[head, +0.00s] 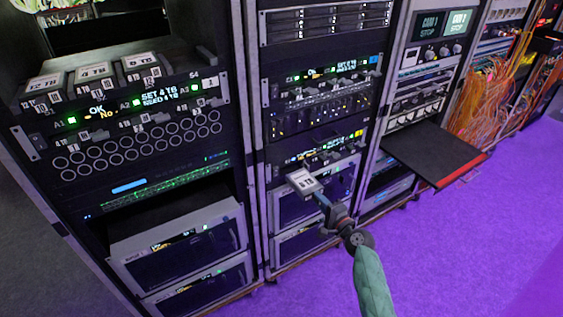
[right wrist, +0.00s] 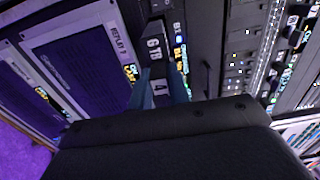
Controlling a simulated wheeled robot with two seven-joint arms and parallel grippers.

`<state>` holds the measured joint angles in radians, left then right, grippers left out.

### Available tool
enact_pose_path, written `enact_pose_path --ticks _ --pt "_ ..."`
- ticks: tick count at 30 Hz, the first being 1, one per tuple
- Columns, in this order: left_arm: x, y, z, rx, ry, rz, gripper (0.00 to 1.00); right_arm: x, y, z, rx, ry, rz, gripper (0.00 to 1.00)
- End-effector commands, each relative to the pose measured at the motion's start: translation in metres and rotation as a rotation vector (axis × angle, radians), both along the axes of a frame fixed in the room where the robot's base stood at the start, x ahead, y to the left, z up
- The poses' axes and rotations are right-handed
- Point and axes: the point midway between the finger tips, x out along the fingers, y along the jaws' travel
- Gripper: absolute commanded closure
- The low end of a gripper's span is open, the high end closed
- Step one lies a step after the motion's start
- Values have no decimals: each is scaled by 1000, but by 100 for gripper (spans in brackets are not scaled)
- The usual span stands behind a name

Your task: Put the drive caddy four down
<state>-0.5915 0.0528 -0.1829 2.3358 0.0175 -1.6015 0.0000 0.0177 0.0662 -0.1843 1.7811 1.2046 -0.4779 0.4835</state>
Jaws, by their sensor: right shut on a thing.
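A drive caddy (head: 303,181) with a white label sits in front of the middle rack, low down. In the right wrist view the caddy (right wrist: 155,47) reads "6 TB", with a "4" on its near end. My right gripper (head: 321,199) is shut on the caddy's near end; its blue fingers (right wrist: 161,93) lie either side of the "4". The caddy's far end is close to a dark panel with a small lit display (head: 300,157); I cannot tell whether it is inside a slot. My left gripper is not in view.
Several labelled drive caddies (head: 93,72) stand on the left rack's upper shelf above a lit display panel (head: 160,92). A dark pull-out shelf (head: 432,155) with a red edge juts from the right rack. Orange cables (head: 490,95) hang further right. Purple floor (head: 470,250) is clear.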

Motion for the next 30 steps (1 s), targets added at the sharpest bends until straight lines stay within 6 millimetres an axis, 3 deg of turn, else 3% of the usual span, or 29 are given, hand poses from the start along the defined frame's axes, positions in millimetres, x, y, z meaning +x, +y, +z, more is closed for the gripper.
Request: enact_pose_path --ticks 18,30 --pt "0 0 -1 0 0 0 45 -5 -4 3 0 -3 -7 100" --pt "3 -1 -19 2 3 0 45 -20 -32 41 -1 -6 -150 100"
